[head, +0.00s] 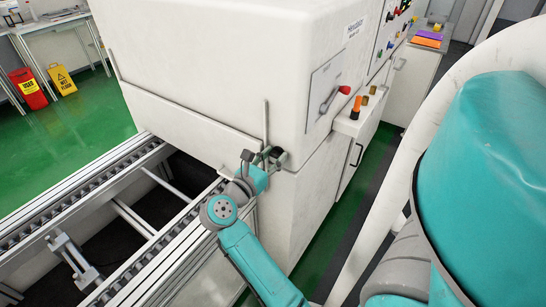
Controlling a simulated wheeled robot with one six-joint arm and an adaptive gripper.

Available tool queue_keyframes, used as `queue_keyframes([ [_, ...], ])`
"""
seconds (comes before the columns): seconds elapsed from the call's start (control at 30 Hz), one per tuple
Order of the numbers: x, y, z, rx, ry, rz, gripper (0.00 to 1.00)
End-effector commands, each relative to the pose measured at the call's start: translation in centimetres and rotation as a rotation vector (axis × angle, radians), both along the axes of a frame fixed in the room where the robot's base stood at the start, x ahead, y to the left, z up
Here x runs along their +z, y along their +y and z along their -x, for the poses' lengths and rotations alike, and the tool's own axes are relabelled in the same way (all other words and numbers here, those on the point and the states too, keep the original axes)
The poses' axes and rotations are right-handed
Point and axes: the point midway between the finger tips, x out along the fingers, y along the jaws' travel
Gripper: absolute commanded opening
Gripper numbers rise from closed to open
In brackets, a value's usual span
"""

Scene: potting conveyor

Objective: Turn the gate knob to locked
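A small dark knob-like part (280,154) sits at the lower front corner of the big white machine (220,65), next to the conveyor's end. I cannot tell for sure that it is the gate knob, and its marking is too small to read. My gripper (268,156) is right at this part, with its fingers close to it or touching it. The fingers are small and partly blend with the dark part, so I cannot see whether they are closed around it.
A thin upright rod (265,122) stands just behind my gripper. A lever with a red knob (344,90) is on the machine's side panel, with an orange-topped black part (356,106) beside it. The roller conveyor (110,185) runs left.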

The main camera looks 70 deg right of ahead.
Motion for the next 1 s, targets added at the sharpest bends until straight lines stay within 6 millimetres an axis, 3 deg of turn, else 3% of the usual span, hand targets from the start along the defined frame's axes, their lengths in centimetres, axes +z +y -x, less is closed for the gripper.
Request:
queue_keyframes([
  [0.03, 0.0, 0.01, -0.01, 0.0, 0.0, 0.0, 0.12],
  [0.07, 0.0, 0.01, -0.01, 0.0, 0.0, 0.0, 0.05],
  [0.47, 0.0, 0.01, -0.04, 0.001, 0.057, -0.014, 0.05],
  [1.0, -0.05, -0.02, -0.2, 0.001, 0.484, -0.117, 0.05],
])
